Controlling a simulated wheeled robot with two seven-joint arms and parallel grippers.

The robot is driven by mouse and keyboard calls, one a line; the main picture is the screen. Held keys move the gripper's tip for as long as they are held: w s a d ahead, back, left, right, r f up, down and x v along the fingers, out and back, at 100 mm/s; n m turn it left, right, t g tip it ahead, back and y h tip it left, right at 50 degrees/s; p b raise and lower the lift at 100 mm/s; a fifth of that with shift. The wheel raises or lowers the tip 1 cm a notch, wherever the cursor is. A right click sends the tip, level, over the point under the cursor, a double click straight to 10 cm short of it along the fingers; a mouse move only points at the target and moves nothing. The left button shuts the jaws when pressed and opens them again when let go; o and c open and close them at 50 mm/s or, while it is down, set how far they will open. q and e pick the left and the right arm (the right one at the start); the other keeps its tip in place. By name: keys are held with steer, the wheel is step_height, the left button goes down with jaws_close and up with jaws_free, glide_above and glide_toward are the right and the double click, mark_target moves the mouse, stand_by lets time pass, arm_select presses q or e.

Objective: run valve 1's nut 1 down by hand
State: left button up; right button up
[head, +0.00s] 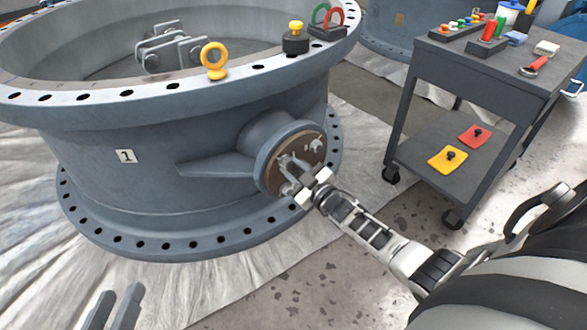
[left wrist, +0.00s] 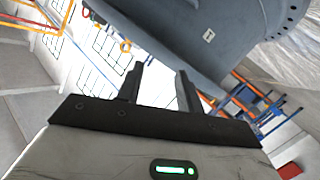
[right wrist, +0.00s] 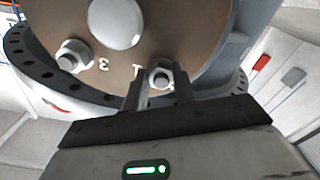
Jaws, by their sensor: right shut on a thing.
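Valve 1 (head: 140,170) is a large grey flanged body with a "1" label on its side. Its side boss has a round brown plate (head: 311,152) with studs and nuts. In the right wrist view, nut 1 (right wrist: 161,76) sits on its stud beside a "1" mark. My right gripper (right wrist: 158,84) is shut on nut 1, with a finger on each side. In the head view my right gripper (head: 292,174) is at the plate and hides part of it. My left gripper (head: 114,306) is open and empty, low at the left; it also shows in the left wrist view (left wrist: 159,78).
Another nut (right wrist: 70,56) is beside a "3" mark on the plate, left of a round pale centre hub (right wrist: 117,22). A grey cart (head: 480,70) with tools stands at the right. A yellow eyebolt (head: 214,62) is on the valve's top flange. Floor between valve and cart is clear.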

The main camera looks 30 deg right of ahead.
mark_target(289, 165)
steer(key=o, duration=1)
steer(key=shift+s, duration=0.3)
steer(key=s+p, duration=0.1)
steer(key=s, duration=0.1)
steer(key=shift+s+d+r+p, duration=0.1)
steer(key=shift+s+p, duration=0.2)
steer(key=shift+p, duration=0.05)
arm_select(q)
steer(key=shift+s+a+f+m+g+y+p, duration=0.1)
steer(key=shift+a+f+m+g+y+p, duration=0.35)
steer(key=shift+p, duration=0.45)
steer(key=shift+s+a+f+m+g+y+p, duration=0.15)
steer(key=shift+a+f+g+y+p, duration=0.2)
steer(key=shift+f+y+p, duration=0.4)
arm_select(e)
steer(key=s+d, duration=0.1)
steer(key=s, duration=1.1)
steer(key=shift+s, duration=0.4)
arm_select(q)
steer(key=shift+r+h, duration=0.15)
steer(key=shift+h, duration=0.15)
